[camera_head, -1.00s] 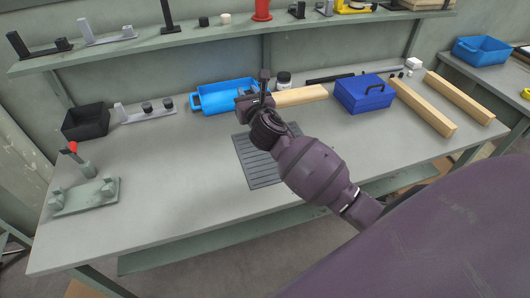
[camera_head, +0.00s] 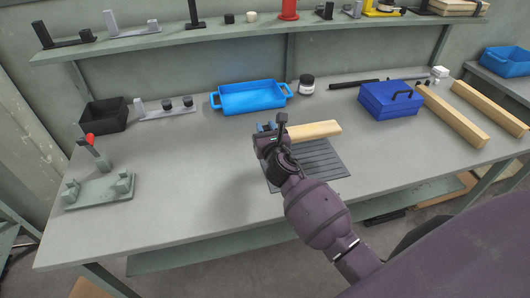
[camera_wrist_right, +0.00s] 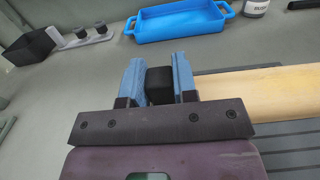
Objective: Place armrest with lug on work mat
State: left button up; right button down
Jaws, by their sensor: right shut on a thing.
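The armrest (camera_head: 315,131) is a pale wooden bar, held level along the back edge of the dark ribbed work mat (camera_head: 318,172). My right gripper (camera_head: 267,128) is at its left end. In the right wrist view, the blue fingers are shut on a black block, the lug (camera_wrist_right: 159,84), and the wooden bar (camera_wrist_right: 245,82) runs off to the right over the mat (camera_wrist_right: 290,133). I cannot tell whether the armrest touches the mat or hangs just above it. My right arm hides part of the mat. My left gripper is not in view.
A blue tray (camera_head: 252,98) and a dark-lidded jar (camera_head: 307,85) stand behind the mat. A blue box (camera_head: 391,101) and two wooden bars (camera_head: 452,117) lie to the right. A green fixture with a red-tipped lever (camera_head: 98,188) stands at left. The bench between fixture and mat is clear.

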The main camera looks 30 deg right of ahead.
notch_tip(320, 180, down, 4)
jog(key=shift+r+b, duration=0.25)
jog(key=shift+b, duration=0.3)
jog(key=shift+f, duration=0.3)
notch_tip(320, 180, down, 4)
jog(key=shift+a+r+b, duration=0.1)
jog(key=shift+r+b, duration=0.05)
jog(key=shift+b, duration=1)
jog(key=shift+f, duration=0.2)
jog(key=shift+r, duration=0.25)
jog(key=shift+f, duration=0.15)
jog(key=c, duration=1.4)
grip_release()
jog(key=shift+f, duration=0.1)
jog(key=o, duration=0.5)
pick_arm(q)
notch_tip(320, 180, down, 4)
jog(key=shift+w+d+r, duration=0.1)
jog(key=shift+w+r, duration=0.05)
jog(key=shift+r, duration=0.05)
